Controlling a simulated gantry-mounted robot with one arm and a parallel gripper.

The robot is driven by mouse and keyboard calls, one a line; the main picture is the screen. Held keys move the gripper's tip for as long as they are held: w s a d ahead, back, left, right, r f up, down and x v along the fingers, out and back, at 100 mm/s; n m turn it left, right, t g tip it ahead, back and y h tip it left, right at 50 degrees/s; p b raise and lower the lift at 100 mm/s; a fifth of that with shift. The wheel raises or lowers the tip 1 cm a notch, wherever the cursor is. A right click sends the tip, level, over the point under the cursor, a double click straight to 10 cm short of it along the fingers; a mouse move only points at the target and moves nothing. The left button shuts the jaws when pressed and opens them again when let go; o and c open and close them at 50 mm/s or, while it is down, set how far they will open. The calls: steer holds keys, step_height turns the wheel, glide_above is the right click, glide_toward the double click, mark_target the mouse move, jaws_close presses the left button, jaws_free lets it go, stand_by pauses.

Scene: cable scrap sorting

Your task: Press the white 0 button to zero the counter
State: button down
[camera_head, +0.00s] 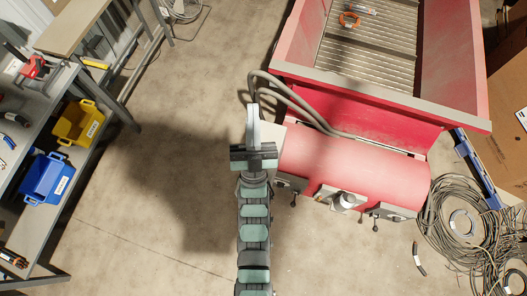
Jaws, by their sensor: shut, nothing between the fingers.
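My gripper (253,108) is shut and empty, pointing up the picture at the left end of the red machine (350,165). I cannot make out the white 0 button or the counter display in this view. Whether my fingertips touch the box or hover above it cannot be told.
Loose cables (440,220) lie at right. A left bench holds a yellow bin (75,124) and blue bin (47,180). Floor between is clear.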

steer(key=w+f+m+g+h+b, duration=0.15)
steer(key=w+f+g+b, duration=0.3)
steer(key=w+f, duration=0.45)
steer(key=w+f+m+g+b, duration=0.3)
steer(key=w+f+g, duration=0.35)
steer(key=f, duration=0.55)
steer(key=s+d+f+m+g+b, duration=0.1)
steer(key=s+f+m+g+b, duration=0.1)
steer(key=f, duration=0.8)
steer(key=s+d+f+m+g+b, duration=0.1)
steer(key=s+f+m+g+b, duration=0.2)
steer(key=f+g, duration=0.3)
step_height(320, 180, down, 4)
steer(key=shift+f+g+b, duration=0.2)
steer(key=shift+g+b, duration=0.1)
steer(key=shift+b, duration=0.55)
steer(key=shift+f+b, duration=2.9)
steer(key=shift+f, duration=1.5)
steer(key=shift+f, duration=0.4)
